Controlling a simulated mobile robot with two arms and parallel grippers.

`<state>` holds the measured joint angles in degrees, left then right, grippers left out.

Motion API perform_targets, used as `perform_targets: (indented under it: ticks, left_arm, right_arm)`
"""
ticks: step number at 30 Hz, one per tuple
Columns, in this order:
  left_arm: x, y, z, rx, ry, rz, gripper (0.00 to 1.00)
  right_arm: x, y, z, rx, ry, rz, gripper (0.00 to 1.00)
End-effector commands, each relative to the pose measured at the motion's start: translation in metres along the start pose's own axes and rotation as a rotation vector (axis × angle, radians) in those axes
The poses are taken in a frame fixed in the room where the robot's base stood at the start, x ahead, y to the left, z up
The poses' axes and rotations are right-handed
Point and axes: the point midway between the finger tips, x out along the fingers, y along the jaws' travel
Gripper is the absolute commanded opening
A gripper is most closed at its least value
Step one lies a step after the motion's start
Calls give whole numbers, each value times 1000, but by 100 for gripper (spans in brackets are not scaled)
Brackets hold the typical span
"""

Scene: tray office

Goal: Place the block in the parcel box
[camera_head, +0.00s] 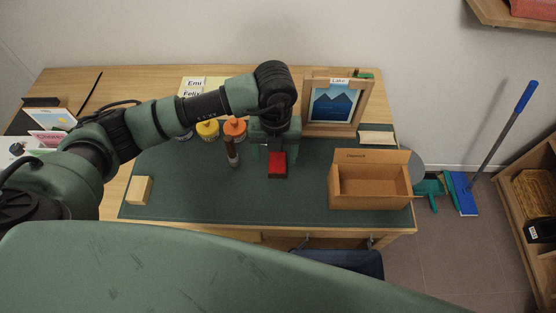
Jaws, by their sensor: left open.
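The open brown parcel box (341,201) stands on the right of the dark green desk mat, its lettered flap raised at the back. It looks empty. A pale wooden block (138,190) lies near the mat's left front edge, with nothing touching it. My left gripper (275,145) is open and points down over the middle of the mat, left of the box and far to the right of the wooden block. A red-topped dark object (277,165) is just below or between its fingers; I cannot tell whether they touch it. My right gripper is not in view.
A brown upright object (232,152) stands left of the gripper. Yellow (208,129) and orange (235,127) pots stand behind it. A framed mountain picture (334,104) stands behind the box. The front middle of the mat (220,200) is clear.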

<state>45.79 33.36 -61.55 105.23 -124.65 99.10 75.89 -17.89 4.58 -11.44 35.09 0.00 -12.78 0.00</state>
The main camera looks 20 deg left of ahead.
Motion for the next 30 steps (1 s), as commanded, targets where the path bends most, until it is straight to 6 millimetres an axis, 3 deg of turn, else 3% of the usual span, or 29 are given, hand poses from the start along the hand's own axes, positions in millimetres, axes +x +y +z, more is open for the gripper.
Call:
perform_targets:
  ticks: [4, 9, 13, 17, 24, 26, 30]
  left_arm:
    - [21, -3, 3, -1, 4, 2, 69]
    - [42, -4, 4, 1, 2, 0, 69]
    - [45, -4, 4, 1, 0, -1, 69]
    - [45, -4, 4, 2, 0, -1, 69]
    - [45, -4, 4, 1, 0, -1, 5]
    - [44, -4, 4, 1, 0, -2, 0]
    - [44, -4, 4, 1, 0, -2, 0]
  right_arm:
    - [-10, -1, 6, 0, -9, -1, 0]
    - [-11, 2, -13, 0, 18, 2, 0]
    - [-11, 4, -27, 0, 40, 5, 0]
    - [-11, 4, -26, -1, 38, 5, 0]
    - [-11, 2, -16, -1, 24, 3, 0]
    - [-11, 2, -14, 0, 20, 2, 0]
    - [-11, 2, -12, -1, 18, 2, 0]
